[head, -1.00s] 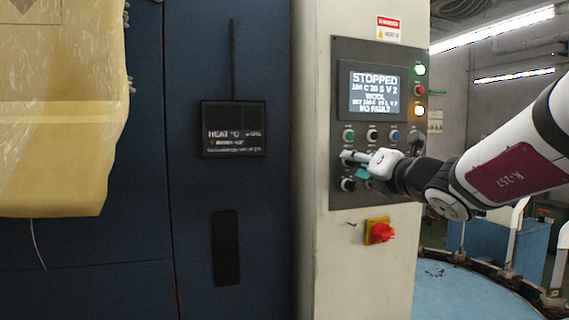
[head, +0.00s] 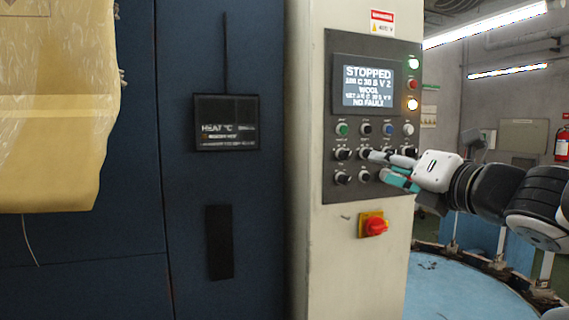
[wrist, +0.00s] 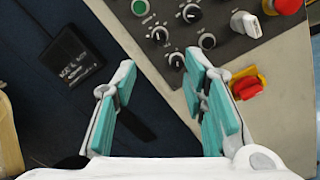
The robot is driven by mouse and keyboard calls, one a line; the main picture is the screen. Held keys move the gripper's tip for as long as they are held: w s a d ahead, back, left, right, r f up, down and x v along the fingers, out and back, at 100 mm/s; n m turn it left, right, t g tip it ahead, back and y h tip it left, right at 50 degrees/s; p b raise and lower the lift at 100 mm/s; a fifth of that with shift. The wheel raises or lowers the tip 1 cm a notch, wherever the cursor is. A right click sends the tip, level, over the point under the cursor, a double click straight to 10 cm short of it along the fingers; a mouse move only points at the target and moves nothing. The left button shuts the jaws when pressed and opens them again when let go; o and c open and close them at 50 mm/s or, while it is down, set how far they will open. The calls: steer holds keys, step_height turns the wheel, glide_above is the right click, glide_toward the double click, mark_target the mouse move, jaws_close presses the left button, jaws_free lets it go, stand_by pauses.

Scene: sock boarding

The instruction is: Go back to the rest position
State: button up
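My gripper (head: 378,165) is in front of the lower knob rows of the grey control panel (head: 328,120) in the head view. In the wrist view, its teal-padded fingers (wrist: 160,68) stand apart with nothing between them. The panel's screen (head: 368,87) reads STOPPED, with WOOL and NO FAULT below. Several black knobs (head: 342,153) show beside the fingers. The gripper hides some controls at the right of the lower rows. I cannot tell from the head view how far the fingertips are from the panel.
A red and yellow switch (head: 373,225) sticks out below the panel. The wrist view shows a red button (wrist: 288,5). Left are the dark blue machine front (head: 140,200), a black display (head: 227,122) and a yellowish sheet (head: 50,110). A blue round surface (head: 455,290) lies lower right.

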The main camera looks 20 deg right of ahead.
stand_by(0.4)
steer(key=s+a+f+n+g+y, duration=0.3)
steer(key=a+f+n+g, duration=0.15)
steer(key=a+n, duration=0.6)
steer(key=s+a+f+n+g+y, duration=0.3)
steer(key=a+f+n, duration=0.4)
steer(key=n, duration=0.6)
steer(key=s+d+f+n+g+h, duration=0.2)
steer(key=s+f+n+g+h, duration=0.4)
steer(key=n, duration=1.3)
steer(key=s+f, duration=0.3)
steer(key=s, duration=0.2)
steer(key=shift+f+h, duration=0.25)
steer(key=shift+h, duration=0.05)
